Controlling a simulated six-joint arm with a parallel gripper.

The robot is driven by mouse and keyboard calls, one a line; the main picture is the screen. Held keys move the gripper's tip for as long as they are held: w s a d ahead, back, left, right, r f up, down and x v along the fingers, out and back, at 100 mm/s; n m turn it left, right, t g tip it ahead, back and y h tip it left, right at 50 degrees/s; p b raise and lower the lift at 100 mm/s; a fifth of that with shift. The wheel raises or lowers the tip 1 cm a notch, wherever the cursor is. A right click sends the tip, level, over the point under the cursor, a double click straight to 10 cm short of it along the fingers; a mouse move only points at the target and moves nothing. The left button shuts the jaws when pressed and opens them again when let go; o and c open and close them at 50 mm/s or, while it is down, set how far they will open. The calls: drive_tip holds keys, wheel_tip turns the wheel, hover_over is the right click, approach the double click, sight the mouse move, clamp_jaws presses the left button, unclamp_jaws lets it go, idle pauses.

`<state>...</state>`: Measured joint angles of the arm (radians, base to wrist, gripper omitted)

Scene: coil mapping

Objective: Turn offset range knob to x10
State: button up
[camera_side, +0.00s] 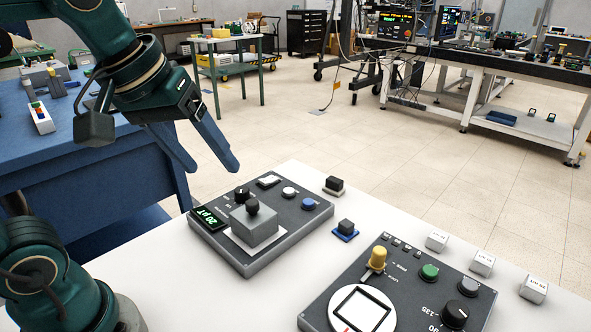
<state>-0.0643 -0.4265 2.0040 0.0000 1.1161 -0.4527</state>
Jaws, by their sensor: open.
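My gripper (213,170) is open and empty. Its two blue fingers hang in the air, up and left of the left dark instrument box (252,258), apart from it. That box has a green lit display (209,218) reading about 20 µT, a small black knob (242,193), a grey block with a black knob (253,207), a white button (289,192) and a blue knob (308,204). The right dark instrument box (410,278) has yellow (377,257), green (429,271), grey (469,285) and black (456,312) knobs. I cannot tell which knob is offset range; its label is unreadable.
Both boxes stand on a white table (180,285). Loose blocks sit nearby: a black-topped one (334,185), a blue-based one (346,230) and several white labelled ones (437,241). A blue bench (90,170) stands behind at left.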

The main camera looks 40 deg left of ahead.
drive_tip(key=w+a+n+g, duration=0.1)
drive_tip(key=w+a+n, duration=0.3)
drive_tip(key=w, duration=0.3)
drive_tip(key=n+g, duration=0.4)
drive_tip(key=n, duration=0.1)
hover_over(241, 190)
wheel_tip(241, 190, down, 13)
drive_tip(key=shift+w+f, duration=0.1)
drive_tip(key=shift+f, duration=2.55)
clamp_jaws()
